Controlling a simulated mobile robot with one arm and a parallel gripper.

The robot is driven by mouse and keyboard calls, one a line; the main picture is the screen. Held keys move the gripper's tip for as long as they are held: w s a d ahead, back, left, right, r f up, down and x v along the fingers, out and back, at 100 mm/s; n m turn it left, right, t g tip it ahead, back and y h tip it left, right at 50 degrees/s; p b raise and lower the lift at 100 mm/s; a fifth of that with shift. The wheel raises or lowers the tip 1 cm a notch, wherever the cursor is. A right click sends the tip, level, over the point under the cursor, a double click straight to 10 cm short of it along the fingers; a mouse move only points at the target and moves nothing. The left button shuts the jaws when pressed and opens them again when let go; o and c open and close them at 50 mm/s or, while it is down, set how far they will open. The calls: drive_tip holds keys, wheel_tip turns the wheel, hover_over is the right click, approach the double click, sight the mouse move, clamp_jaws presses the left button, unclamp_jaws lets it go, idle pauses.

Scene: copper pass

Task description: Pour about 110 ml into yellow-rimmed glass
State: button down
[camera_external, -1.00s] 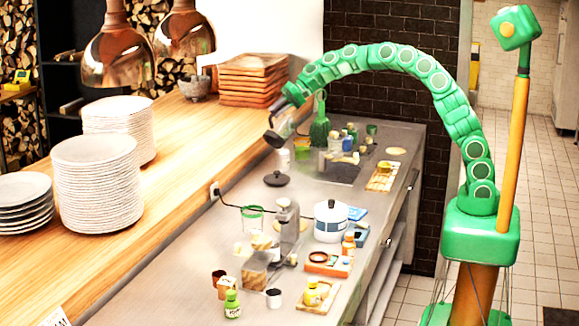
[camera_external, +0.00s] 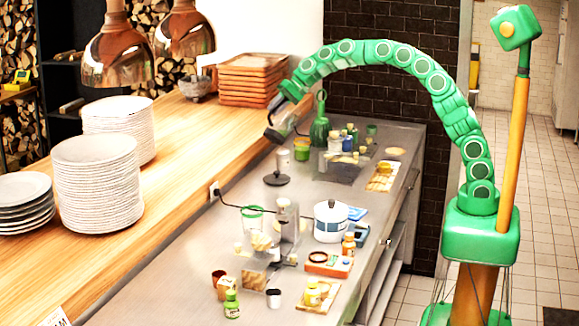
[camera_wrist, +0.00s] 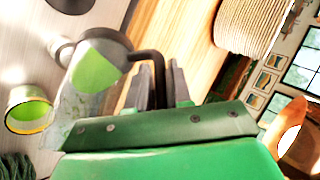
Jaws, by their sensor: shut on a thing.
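My gripper (camera_external: 287,102) is shut on the dark handle of a clear jug (camera_external: 276,128), above the far part of the steel counter. In the wrist view the jug (camera_wrist: 92,82) holds green liquid, and my gripper (camera_wrist: 163,85) is at its handle. The jug looks tilted in the external view. The yellow-rimmed glass (camera_wrist: 30,108) stands apart from the jug, at the left of the wrist view. Green shows inside it; its exact level is hard to read. In the external view the glass (camera_external: 302,149) is just right of and below the jug. No falling stream is visible.
A green flask-like vessel (camera_external: 320,130) stands close behind the glass. A dark round lid (camera_external: 277,179) lies in front. Several small bottles and jars, a white pot (camera_external: 331,221) and a grey appliance (camera_external: 287,222) crowd the counter. Plate stacks (camera_external: 97,185) stand on the wooden ledge.

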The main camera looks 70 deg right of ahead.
drive_tip(key=shift+w+a+f+n+g+h+b, duration=0.2)
drive_tip(key=shift+a+f+h+b, duration=0.1)
drive_tip(key=shift+a+h, duration=0.1)
drive_tip(key=shift+w+a+f+n+g+h+b, duration=0.1)
drive_tip(key=shift+a+f+g+h+b, duration=0.1)
drive_tip(key=shift+a+h+b, duration=0.15)
drive_tip(key=w+a+f+n+g+h+b, duration=0.1)
drive_tip(key=w+a+f+g+h+b, duration=0.1)
drive_tip(key=a+f+h, duration=0.4)
drive_tip(key=shift+n+g+b, duration=0.3)
drive_tip(key=shift+g+b, duration=0.2)
drive_tip(key=shift+b, duration=0.45)
drive_tip(key=shift+h, duration=0.35)
